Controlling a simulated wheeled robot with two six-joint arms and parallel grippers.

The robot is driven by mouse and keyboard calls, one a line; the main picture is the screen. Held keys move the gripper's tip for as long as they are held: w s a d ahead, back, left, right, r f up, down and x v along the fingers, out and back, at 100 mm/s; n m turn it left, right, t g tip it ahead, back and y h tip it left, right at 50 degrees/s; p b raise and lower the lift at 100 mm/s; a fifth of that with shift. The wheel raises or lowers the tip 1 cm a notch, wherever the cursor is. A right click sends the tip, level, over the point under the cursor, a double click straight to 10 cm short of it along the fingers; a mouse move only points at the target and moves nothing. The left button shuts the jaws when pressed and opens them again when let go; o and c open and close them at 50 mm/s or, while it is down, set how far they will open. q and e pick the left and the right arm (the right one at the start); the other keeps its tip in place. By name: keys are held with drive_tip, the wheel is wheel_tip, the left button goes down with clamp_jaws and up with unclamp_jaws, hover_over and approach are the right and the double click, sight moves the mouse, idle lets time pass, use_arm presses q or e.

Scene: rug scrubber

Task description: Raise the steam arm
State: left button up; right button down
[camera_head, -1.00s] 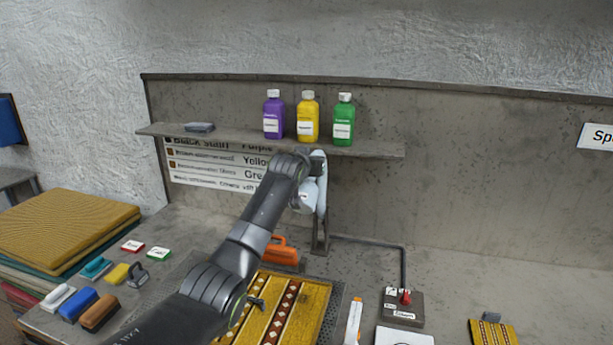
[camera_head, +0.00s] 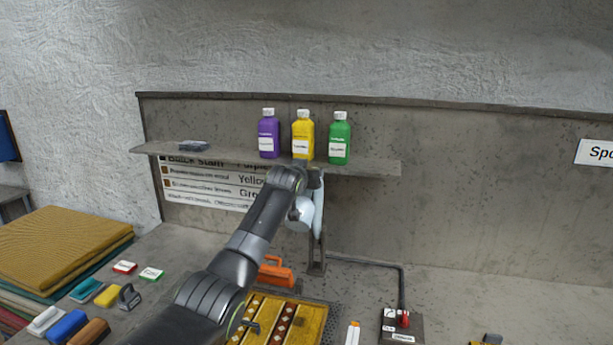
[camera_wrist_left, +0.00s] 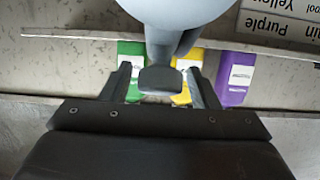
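The steam arm (camera_head: 318,212) is a pale bluish-white arm standing close to upright on a dark bracket (camera_head: 316,258) behind the rug, with a rounded white part (camera_head: 300,214) beside it. My left arm reaches up to its upper part in the head view, where the fingers are hidden. In the left wrist view, the fingers of my left gripper (camera_wrist_left: 162,78) stand on either side of a dark grey block below a large rounded pale body (camera_wrist_left: 172,15). Narrow gaps show between block and fingers. My right gripper is not in view.
A shelf (camera_head: 365,167) just behind holds purple (camera_head: 269,138), yellow (camera_head: 303,142) and green (camera_head: 339,145) bottles. A patterned rug (camera_head: 262,335), an orange-handled tool (camera_head: 276,272) and a control box with a red knob (camera_head: 403,320) lie below. Brushes lie left.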

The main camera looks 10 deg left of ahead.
sight(304, 196)
use_arm(q)
drive_tip(key=shift+s+r, duration=0.1)
drive_tip(key=shift+s, duration=0.5)
drive_tip(key=shift+b+v, duration=0.6)
drive_tip(key=shift+v, duration=0.5)
drive_tip(key=b+v, duration=0.4)
drive_tip(key=v, duration=1)
drive_tip(key=shift+b, duration=0.4)
